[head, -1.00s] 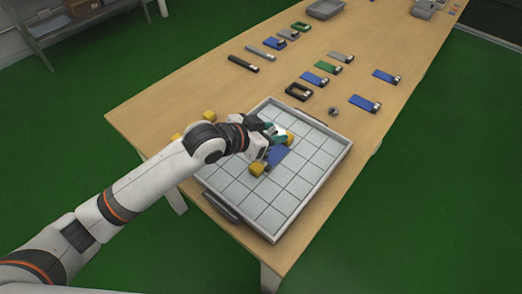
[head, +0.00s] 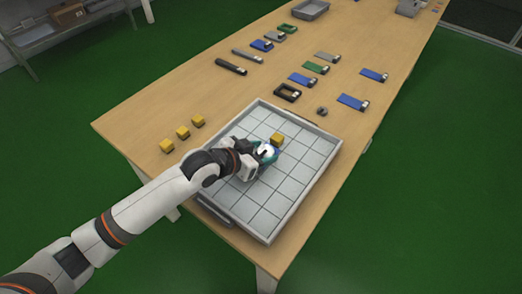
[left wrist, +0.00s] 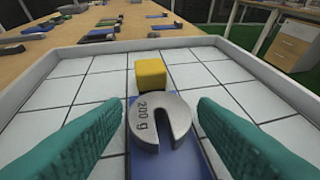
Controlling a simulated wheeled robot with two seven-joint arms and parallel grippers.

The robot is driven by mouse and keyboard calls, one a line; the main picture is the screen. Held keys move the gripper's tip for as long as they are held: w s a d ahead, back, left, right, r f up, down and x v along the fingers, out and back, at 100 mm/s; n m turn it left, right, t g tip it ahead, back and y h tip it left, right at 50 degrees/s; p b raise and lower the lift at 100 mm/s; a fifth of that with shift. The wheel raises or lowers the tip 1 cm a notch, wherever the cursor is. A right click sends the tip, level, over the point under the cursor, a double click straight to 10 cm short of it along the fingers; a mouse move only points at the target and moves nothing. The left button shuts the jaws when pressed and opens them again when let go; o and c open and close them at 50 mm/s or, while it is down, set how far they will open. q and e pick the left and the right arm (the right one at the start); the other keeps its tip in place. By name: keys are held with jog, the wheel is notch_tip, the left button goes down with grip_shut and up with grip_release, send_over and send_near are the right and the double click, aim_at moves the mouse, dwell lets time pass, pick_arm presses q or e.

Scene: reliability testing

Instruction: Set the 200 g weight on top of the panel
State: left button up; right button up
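The 200 g weight (left wrist: 158,122) is a silver slotted disc, with "200 g" facing my left wrist camera. It lies flat over the blue panel (left wrist: 173,163) and appears to rest on it. In the head view the weight (head: 266,150) shows as a bright spot at my fingertips. My left gripper (left wrist: 158,112) has teal fingers on both sides of the weight, with a narrow gap on each side, so it looks open. In the head view the left gripper (head: 265,153) is low over the tray and hides most of the panel. My right gripper is not in view.
A yellow block (left wrist: 151,76) stands at the panel's far end, inside the white-tiled tray (head: 321,177). Three yellow blocks (head: 183,132) stand left of the tray. Several blue, green and black parts and a small slotted ring (head: 322,111) lie farther up the table.

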pick_arm(q)
jog(key=shift+o, duration=0.5)
jog(key=shift+r, duration=0.1)
jog(key=shift+a+r, duration=0.1)
jog(key=shift+r, duration=0.1)
jog(key=v, duration=1.2)
jog(key=shift+p, duration=0.4)
jog(key=shift+f, duration=0.1)
